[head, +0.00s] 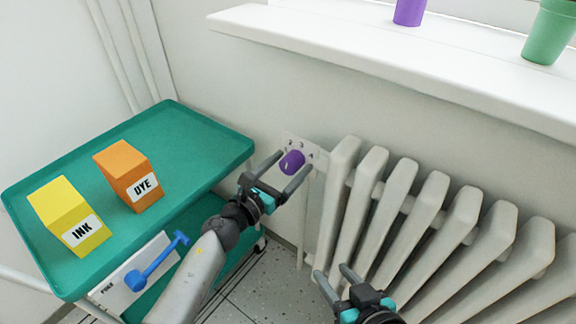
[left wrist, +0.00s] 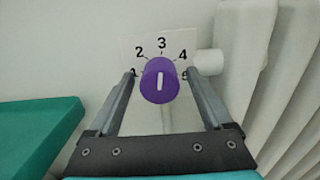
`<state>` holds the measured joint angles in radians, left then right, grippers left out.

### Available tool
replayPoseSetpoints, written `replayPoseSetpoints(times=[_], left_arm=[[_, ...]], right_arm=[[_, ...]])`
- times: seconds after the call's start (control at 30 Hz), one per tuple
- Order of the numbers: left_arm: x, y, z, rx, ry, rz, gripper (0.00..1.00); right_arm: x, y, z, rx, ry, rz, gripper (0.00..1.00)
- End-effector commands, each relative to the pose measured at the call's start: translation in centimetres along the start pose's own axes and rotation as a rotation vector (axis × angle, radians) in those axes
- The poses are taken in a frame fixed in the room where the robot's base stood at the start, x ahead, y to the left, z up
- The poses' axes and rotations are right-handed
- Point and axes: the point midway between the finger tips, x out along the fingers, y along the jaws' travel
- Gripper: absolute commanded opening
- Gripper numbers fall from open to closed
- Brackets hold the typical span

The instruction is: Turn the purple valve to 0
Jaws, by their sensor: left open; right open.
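The purple valve (head: 291,162) is a round knob on a white dial plate (left wrist: 128,45) on the wall, left of the radiator. In the left wrist view the valve (left wrist: 160,82) faces me, and its white mark stands nearly upright, in line with the 3. The digits 2, 3 and 4 are clear; 1 and 5 are partly covered by my fingers, and no 0 shows. My left gripper (head: 296,160) is open, with one finger on each side of the valve; I cannot tell whether they touch it. My right gripper (head: 331,271) is open and empty, low in front of the radiator.
The white radiator (head: 432,205) fills the right side, under a white windowsill (head: 350,45) with a purple pot (head: 409,10) and a green pot (head: 551,30). A green cart (head: 190,130) at left carries a yellow INK box (head: 68,215) and an orange DYE box (head: 128,175).

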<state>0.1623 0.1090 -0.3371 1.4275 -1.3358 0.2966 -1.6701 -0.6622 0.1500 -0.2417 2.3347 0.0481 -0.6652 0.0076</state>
Motion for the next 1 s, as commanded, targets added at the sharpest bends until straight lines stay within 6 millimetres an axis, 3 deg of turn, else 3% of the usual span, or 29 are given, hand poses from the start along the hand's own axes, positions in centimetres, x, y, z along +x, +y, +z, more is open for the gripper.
replayPoseSetpoints(times=[0.07, 0.77, 1.0], left_arm=[[-0.02, -0.01, 0.00, 0.000, 0.000, 0.000, 0.78], [-0.06, 0.00, -0.03, 0.000, 0.000, 0.000, 0.00], [-0.06, 0.00, -0.03, -0.018, 0.001, 0.000, 0.00]], right_arm=[[0.00, 0.00, 0.02, 0.000, -0.001, 0.000, 0.50], [0.00, 0.00, 0.04, -0.001, -0.002, 0.000, 0.50], [-0.05, 0.03, 0.08, -0.001, -0.008, 0.001, 0.50]])
